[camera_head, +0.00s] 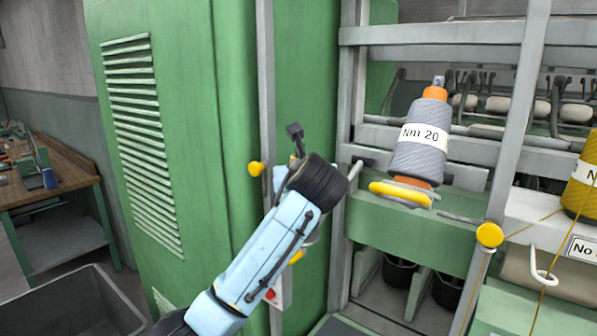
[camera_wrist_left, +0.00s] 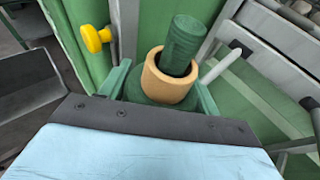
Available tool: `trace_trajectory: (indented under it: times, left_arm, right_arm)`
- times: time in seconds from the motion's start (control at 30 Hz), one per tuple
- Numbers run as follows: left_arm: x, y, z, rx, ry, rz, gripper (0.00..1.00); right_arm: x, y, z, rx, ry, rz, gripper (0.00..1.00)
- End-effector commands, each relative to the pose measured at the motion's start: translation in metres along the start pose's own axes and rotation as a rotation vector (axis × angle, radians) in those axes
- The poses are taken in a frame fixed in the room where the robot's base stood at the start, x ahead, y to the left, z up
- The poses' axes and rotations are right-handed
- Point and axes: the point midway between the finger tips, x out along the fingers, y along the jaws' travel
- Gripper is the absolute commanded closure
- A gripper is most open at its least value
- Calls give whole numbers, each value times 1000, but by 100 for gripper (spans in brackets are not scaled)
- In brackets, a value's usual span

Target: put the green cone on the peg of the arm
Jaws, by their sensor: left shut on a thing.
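My left gripper (camera_wrist_left: 160,92) is shut on a green thing with a tan collar (camera_wrist_left: 168,78), which I take to be the green cone. A dark green cylinder (camera_wrist_left: 183,45) stands out of the collar, tilted. In the head view my left wrist hides the gripper and the held thing. A light grey rod (camera_wrist_left: 222,64), perhaps the peg of the arm, is just right of the held thing in the wrist view. In the head view a similar rod (camera_head: 353,174) shows beside my wrist. My right gripper is not in view.
A grey yarn package marked Nm 20 (camera_head: 418,140) stands on a yellow-rimmed holder (camera_head: 401,194) right of my wrist. A grey upright (camera_head: 512,120) stands farther right. A green cabinet (camera_head: 200,120) is close at left. A yellow knob (camera_wrist_left: 95,39) is near the gripper.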

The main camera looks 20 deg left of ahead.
Motion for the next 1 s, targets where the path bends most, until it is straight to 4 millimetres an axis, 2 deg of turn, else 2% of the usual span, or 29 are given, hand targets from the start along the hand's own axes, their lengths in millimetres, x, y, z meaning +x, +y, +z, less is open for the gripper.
trace_trajectory:
  times: [0.27,0.3,0.47,0.77,0.87,1.0]
  left_arm:
    - [0,0,1,-1,-3,0,74]
    - [0,0,1,-1,-3,0,34]
    - [0,0,0,0,-2,0,13]
    - [-1,0,-2,1,3,1,12]
    - [-7,0,-2,1,1,0,12]
    - [-30,-1,-2,-1,-3,-3,12]
  right_arm:
    - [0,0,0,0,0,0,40]
    - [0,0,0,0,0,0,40]
    - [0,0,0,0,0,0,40]
    - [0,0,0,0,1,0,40]
    - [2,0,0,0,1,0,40]
    - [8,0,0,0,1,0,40]
